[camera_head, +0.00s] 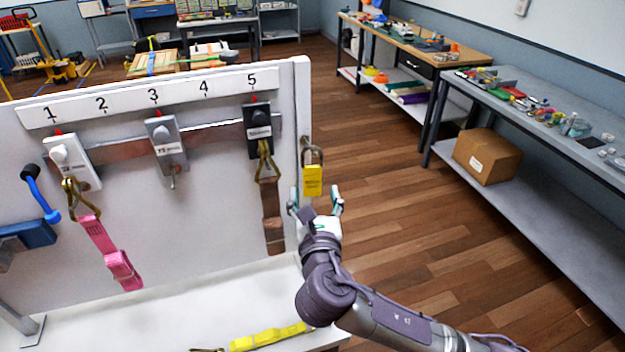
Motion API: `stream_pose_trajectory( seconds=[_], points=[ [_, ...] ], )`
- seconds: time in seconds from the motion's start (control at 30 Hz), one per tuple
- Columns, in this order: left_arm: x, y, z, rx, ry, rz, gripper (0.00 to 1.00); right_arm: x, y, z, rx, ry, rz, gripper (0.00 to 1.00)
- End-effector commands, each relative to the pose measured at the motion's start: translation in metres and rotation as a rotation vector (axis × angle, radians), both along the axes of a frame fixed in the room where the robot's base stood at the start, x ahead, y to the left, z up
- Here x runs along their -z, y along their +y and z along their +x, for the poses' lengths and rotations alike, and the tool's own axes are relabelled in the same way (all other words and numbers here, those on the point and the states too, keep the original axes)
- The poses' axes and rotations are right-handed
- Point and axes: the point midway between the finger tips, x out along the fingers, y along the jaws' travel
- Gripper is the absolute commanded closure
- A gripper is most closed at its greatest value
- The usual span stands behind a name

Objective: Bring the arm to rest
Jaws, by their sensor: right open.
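My right gripper (316,207) is open, at the right edge of the strap wall (200,235). Its fingers stand apart just below a yellow padlock (313,181) that hangs at the wall's edge. I cannot tell whether they touch it. My right arm (385,322) reaches in from the lower right. On the wall, a pink strap (107,248) hangs from the white holder at 1 (73,162). A grey holder (167,143) at 3 has no strap. A brown strap (271,215) hangs from the black holder (257,130) at 5. My left gripper is not in view.
A yellow strap (270,337) lies on the white ledge (175,318) below the wall. A blue-handled item (40,195) is at the left. Benches with tools (545,105) and a cardboard box (487,155) line the right side. The wooden floor (385,160) between is clear.

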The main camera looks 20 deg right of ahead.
Motion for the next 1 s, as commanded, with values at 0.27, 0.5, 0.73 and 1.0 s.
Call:
stream_pose_trajectory(
  seconds=[0.27, 0.5, 0.73, 1.0],
  points=[
    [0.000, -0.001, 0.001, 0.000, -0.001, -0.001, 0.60, 0.000, 0.009, -0.040, 0.000, 0.001, 0.000, 0.31],
    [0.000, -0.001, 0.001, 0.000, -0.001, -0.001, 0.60, 0.003, 0.009, -0.046, 0.004, 0.010, 0.032, 0.31],
    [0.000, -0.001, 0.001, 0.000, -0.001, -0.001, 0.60, 0.064, -0.012, -0.072, 0.135, 0.150, 0.614, 0.31],
    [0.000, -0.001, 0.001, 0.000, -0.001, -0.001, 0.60, 0.163, -0.039, -0.157, 0.694, 0.243, 1.609, 0.31]
  ],
)
